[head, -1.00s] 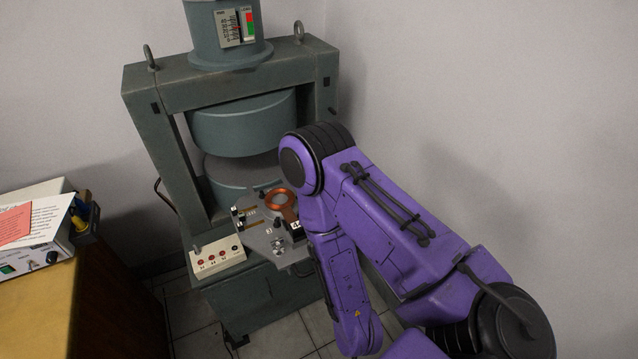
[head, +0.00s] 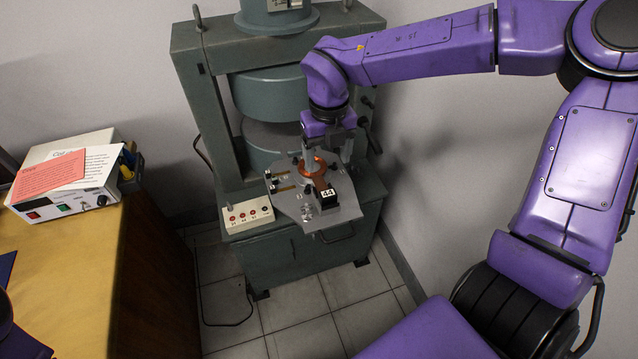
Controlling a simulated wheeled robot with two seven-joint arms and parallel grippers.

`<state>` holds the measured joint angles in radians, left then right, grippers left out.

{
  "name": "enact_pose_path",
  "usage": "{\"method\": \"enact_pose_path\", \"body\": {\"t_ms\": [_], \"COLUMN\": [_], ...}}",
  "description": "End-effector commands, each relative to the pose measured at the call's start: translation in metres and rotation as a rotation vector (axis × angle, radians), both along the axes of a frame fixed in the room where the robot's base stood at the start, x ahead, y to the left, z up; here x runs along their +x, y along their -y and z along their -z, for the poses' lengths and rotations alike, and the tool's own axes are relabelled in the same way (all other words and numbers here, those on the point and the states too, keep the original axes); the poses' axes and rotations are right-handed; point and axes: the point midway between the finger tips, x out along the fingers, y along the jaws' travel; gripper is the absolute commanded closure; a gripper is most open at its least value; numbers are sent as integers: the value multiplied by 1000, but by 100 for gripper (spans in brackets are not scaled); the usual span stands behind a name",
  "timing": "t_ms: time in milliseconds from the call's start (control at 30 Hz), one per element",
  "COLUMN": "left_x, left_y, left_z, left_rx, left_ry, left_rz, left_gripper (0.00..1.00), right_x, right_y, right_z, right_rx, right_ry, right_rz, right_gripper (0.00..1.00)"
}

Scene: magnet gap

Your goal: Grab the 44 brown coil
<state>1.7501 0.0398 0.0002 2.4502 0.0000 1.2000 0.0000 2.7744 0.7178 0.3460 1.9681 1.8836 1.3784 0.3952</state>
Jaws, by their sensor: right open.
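The brown coil (head: 315,171) is a copper-coloured ring with a black block marked 44 (head: 327,194) at its near side. It lies on the grey metal plate (head: 290,209) in front of the magnet. My right gripper (head: 328,160) points down over the coil's right part, with its jaws open. One finger appears in front of the ring's middle and the other to its right. I cannot tell whether the fingers touch the coil. My left gripper is not in view.
The green-grey magnet frame (head: 205,105) stands behind the plate, with a pole gap between two round poles. A cream terminal box (head: 247,214) sits left of the plate. A wooden bench (head: 100,262) with a power supply (head: 68,185) is at the left.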

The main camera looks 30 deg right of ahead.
Motion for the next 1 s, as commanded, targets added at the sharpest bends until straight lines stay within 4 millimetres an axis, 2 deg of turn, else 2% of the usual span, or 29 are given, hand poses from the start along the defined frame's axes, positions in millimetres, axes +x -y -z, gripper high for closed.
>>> {"method": "enact_pose_path", "body": {"t_ms": [133,367,533,633,833,867,1000], "left_x": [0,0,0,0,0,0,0], "left_y": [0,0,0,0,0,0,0], "left_z": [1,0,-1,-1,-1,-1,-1], "left_rx": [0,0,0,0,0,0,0], "left_ry": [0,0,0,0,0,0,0], "left_rz": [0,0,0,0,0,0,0], "left_gripper": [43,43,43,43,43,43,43], "right_x": [-1,0,1,2,2,2,2], "right_y": [2,2,3,3,3,3,3], "right_z": [29,59,91,100,101,101,101], "right_rx": [4,1,1,1,2,2,2], "right_ry": [-9,-9,-8,-5,-3,-3,-3], "right_rz": [22,16,15,14,13,13,13], "right_gripper": [28,28,28,28,28,34,80]}}
